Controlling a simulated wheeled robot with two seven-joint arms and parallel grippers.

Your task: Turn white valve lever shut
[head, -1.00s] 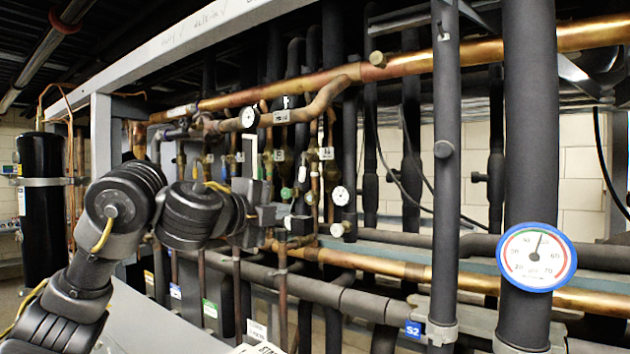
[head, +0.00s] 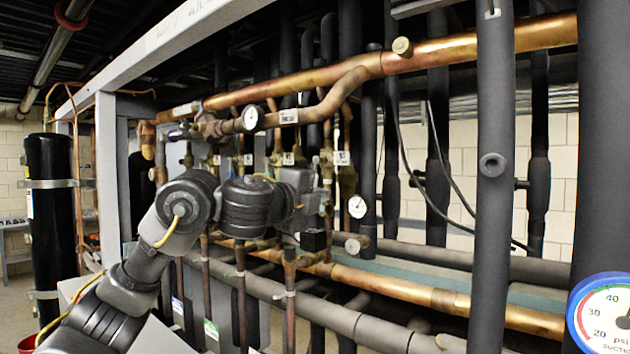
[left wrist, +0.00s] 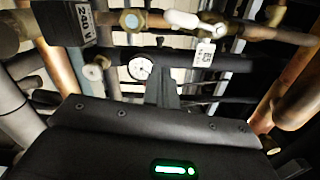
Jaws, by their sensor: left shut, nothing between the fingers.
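The white valve lever (left wrist: 185,21) shows at the top of the left wrist view, on a valve in a copper pipe, with a white tag reading B5 (left wrist: 204,54) hanging near it. My left gripper (left wrist: 162,80) is shut and empty, below the lever in that picture and apart from it. In the head view my left gripper (head: 318,200) reaches into the rack's cluster of pipes and valves; its fingertips are hard to make out there. I cannot clearly pick out the lever in the head view. My right gripper is in neither view.
A large copper pipe (head: 310,77) crosses above my left arm, and another (head: 440,298) runs below. A thick dark upright pipe (head: 494,220) stands to the right. A small gauge (left wrist: 140,68) and a 240 V box (left wrist: 67,22) are close to the gripper.

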